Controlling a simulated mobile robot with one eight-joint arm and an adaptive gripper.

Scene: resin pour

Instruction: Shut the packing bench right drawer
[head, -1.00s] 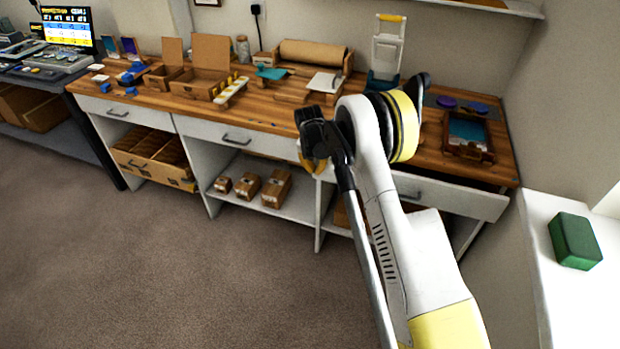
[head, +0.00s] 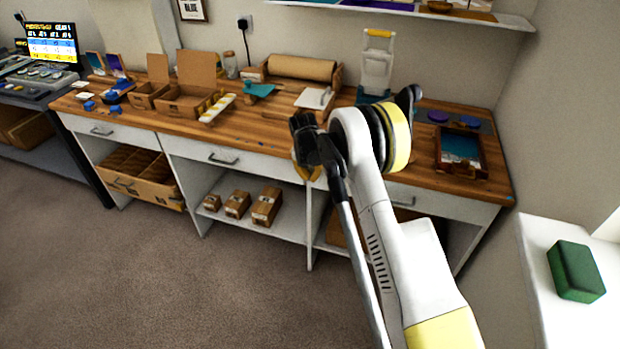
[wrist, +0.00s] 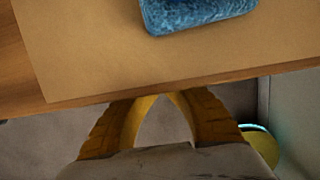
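The packing bench (head: 270,135) has a wooden top and white drawer fronts. The right drawer (head: 452,206) is at the bench's right end, partly behind my arm. Its front sits close under the top's edge; I cannot tell whether a small gap remains. Its handle (head: 404,201) shows just right of my arm. My gripper (head: 308,170) is in front of the bench, near the right end of the middle drawer (head: 225,150). In the wrist view, my gripper's orange fingers (wrist: 163,98) converge below a tan surface's edge and hold nothing visible.
A tan surface (wrist: 100,60) with a blue object (wrist: 195,12) fills the top of the wrist view. Boxes and a tray (head: 462,165) stand on the bench. A white ledge with a green block (head: 575,271) is at right. The carpet before the bench is clear.

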